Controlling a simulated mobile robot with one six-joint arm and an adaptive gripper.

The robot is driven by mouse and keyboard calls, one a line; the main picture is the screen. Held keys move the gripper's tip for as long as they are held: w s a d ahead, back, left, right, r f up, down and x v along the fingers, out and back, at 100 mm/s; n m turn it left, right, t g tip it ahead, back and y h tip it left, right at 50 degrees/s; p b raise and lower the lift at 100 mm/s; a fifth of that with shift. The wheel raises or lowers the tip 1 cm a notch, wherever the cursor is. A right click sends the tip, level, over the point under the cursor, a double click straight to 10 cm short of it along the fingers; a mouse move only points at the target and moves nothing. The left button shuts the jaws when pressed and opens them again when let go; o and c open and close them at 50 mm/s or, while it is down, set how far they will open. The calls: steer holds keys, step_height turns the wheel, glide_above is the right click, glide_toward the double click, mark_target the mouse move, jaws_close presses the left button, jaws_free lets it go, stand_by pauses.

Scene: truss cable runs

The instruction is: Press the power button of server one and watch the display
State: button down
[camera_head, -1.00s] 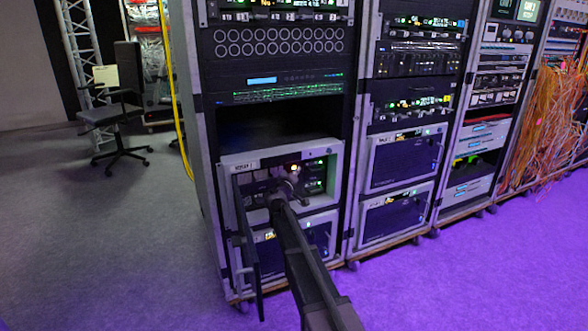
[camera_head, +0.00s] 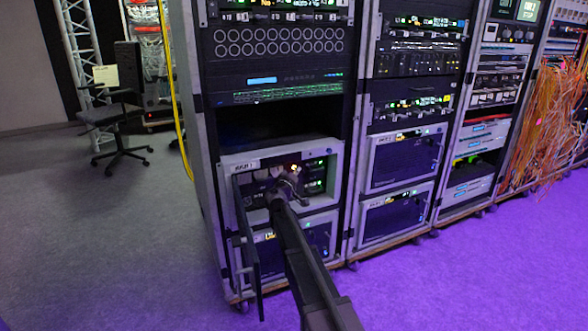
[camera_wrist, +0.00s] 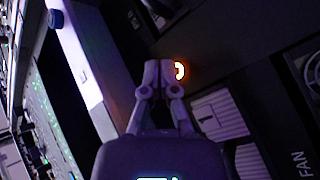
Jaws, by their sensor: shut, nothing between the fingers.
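Server one (camera_head: 240,165) is the upper light-framed server low in the left rack, with a label at its top left. Its front door (camera_head: 249,245) hangs open to the left. Small lights and green readouts (camera_head: 316,185) show on its dark front. My gripper (camera_head: 285,184) is in front of this face. In the wrist view my gripper (camera_wrist: 158,76) is shut and empty, its fingertips right beside a glowing orange ring, the power button (camera_wrist: 180,70). The fingertips partly cover the ring; I cannot tell whether they touch it.
A second server (camera_head: 318,236) sits directly below. More racks (camera_head: 405,160) stand to the right, with orange cables (camera_head: 545,125) hanging at the far right. An office chair (camera_head: 117,115) and a yellow cable (camera_head: 174,90) are at the left. The carpet (camera_head: 100,240) at left is clear.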

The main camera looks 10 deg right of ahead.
steer(key=shift+w+a, duration=0.2)
steer(key=shift+w, duration=0.6)
stand_by(1.1)
steer(key=shift+s, duration=0.1)
stand_by(0.3)
steer(key=shift+s+d, duration=0.2)
steer(key=shift+s, duration=0.5)
steer(key=s, duration=0.2)
steer(key=s+d, duration=0.1)
steer(key=s, duration=0.2)
steer(key=shift+d, duration=0.15)
stand_by(0.4)
stand_by(0.6)
